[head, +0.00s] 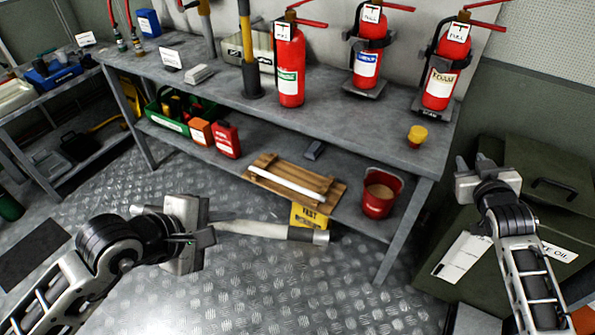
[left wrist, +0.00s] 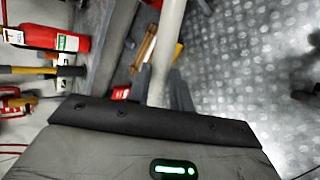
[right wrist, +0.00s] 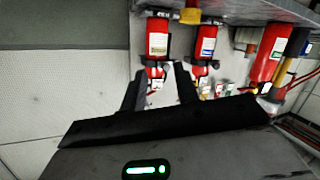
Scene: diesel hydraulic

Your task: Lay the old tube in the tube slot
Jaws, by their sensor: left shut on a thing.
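My left gripper (head: 208,230) is shut on a long pale tube (head: 262,230) with a grey end, held level above the floor in front of the bench. In the left wrist view the tube (left wrist: 166,45) runs away between the fingers (left wrist: 162,90). On the bench's lower shelf a wooden slatted rack (head: 265,160) carries another white tube (head: 290,183); I cannot tell which part is the tube slot. A yellow sign (head: 308,216) hangs below the rack, partly behind the held tube.
Red extinguishers (head: 290,70) stand on the bench top (head: 340,115). A red bucket (head: 380,192), a red canister (head: 226,138) and a green crate (head: 165,122) share the lower shelf. A bench leg (head: 405,230) stands right of the bucket. The green box (head: 530,160) is at right.

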